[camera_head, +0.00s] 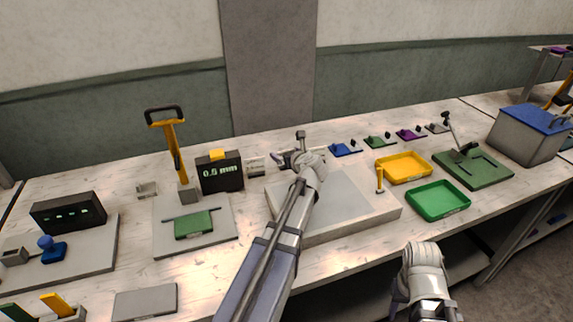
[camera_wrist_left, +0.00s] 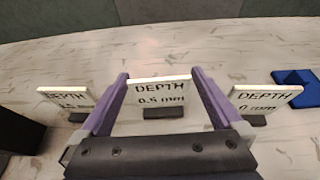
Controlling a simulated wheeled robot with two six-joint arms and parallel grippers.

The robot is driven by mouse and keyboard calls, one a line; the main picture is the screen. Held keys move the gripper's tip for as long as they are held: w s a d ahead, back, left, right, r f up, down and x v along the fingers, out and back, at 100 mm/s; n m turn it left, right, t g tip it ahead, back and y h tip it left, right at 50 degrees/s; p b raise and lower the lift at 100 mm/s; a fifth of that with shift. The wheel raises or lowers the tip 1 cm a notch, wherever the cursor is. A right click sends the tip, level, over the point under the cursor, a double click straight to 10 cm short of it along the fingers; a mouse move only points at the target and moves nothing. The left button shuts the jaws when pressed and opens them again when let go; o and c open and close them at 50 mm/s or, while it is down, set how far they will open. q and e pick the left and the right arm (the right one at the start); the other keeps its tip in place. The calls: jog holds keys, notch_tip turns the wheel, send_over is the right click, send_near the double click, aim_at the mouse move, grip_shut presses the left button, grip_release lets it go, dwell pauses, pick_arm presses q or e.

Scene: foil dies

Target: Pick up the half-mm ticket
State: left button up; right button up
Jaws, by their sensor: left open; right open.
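The half-mm ticket (camera_wrist_left: 158,92) is a white upright card reading "DEPTH 0.5 mm" in a dark base, central in the left wrist view. My left gripper (camera_wrist_left: 160,76) is open, with one purple finger on each side of the card; I cannot tell whether they touch it. A second depth ticket (camera_wrist_left: 66,99) stands to the left, its number unclear. A third (camera_wrist_left: 265,97) stands to the right, its number partly hidden by the finger. In the head view my left gripper (camera_head: 284,160) covers part of the ticket row. My right gripper (camera_head: 425,308) is open and empty at the bottom.
A black display (camera_head: 221,178) reading "0.5 mm" stands left of the tickets. A pale slab (camera_head: 345,205) lies under my left arm. Yellow (camera_head: 404,168) and green (camera_head: 438,201) trays lie to the right. A blue piece (camera_head: 345,150) sits right of the tickets.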

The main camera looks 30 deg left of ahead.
aim_at(287, 151)
pick_arm(q)
jog(key=c, duration=1.1)
jog(key=shift+r, duration=0.15)
notch_tip(287, 151, up, 10)
jog(key=p, duration=1)
